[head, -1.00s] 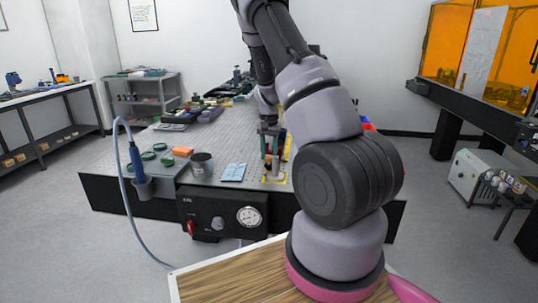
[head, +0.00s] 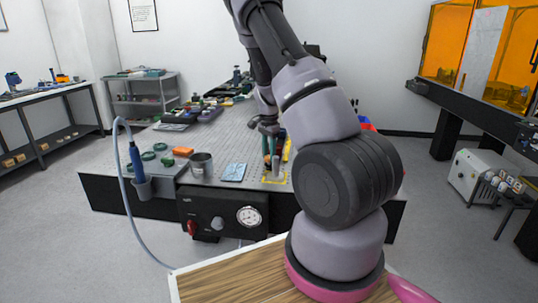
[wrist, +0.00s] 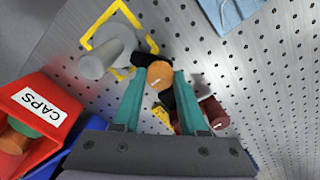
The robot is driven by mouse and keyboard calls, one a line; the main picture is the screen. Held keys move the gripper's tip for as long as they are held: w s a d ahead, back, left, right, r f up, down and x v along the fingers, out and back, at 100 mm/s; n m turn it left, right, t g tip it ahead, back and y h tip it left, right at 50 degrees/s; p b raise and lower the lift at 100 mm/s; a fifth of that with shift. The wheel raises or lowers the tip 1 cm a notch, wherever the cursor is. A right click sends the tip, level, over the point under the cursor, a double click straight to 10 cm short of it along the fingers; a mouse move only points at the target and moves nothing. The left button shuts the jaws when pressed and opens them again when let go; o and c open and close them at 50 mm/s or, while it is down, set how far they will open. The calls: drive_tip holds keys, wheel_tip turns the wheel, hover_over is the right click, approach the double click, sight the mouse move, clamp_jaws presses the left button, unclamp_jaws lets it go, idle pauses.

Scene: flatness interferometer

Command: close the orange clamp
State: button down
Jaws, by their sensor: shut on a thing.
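The orange clamp shows in the wrist view as a round orange handle end (wrist: 159,74) with black parts around it. My gripper (wrist: 157,88) has its teal fingers on both sides of this handle and is shut on it. In the head view my gripper (head: 269,152) is low over the near right part of the perforated table, and the clamp cannot be made out clearly there. A grey cylindrical post (wrist: 96,65) stands beside the clamp, by a yellow square outline (wrist: 92,33).
A dark red cylinder (wrist: 214,112) is close to my right finger. A red bin marked CAPS (wrist: 40,112) is at the wrist view's left.

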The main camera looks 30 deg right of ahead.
sight(269, 157)
idle(0.4)
drive_tip(key=shift+c, duration=2.2)
unclamp_jaws()
wheel_tip(269, 157, up, 11)
drive_tip(key=s+a+r+n+t+y, duration=0.1)
drive_tip(key=s+a+r+n+t, duration=0.15)
drive_tip(key=s+a+r, duration=0.5)
drive_tip(key=s+a+r+n+t+y, duration=0.1)
drive_tip(key=s+a+r+n+y, duration=0.2)
drive_tip(key=r, duration=0.7)
drive_tip(key=s+a+r+n+t+h, duration=0.1)
drive_tip(key=s+a+r+n+t, duration=0.1)
drive_tip(key=s, duration=0.6)
drive_tip(key=s+a+r+n+t+h, duration=0.1)
drive_tip(key=s+a+r+n, duration=0.2)
drive_tip(key=s, duration=0.5)
drive_tip(key=shift+s+a+r+n+t, duration=0.15)
drive_tip(key=shift+s+r+n+t, duration=0.2)
drive_tip(key=shift+r, duration=0.4)
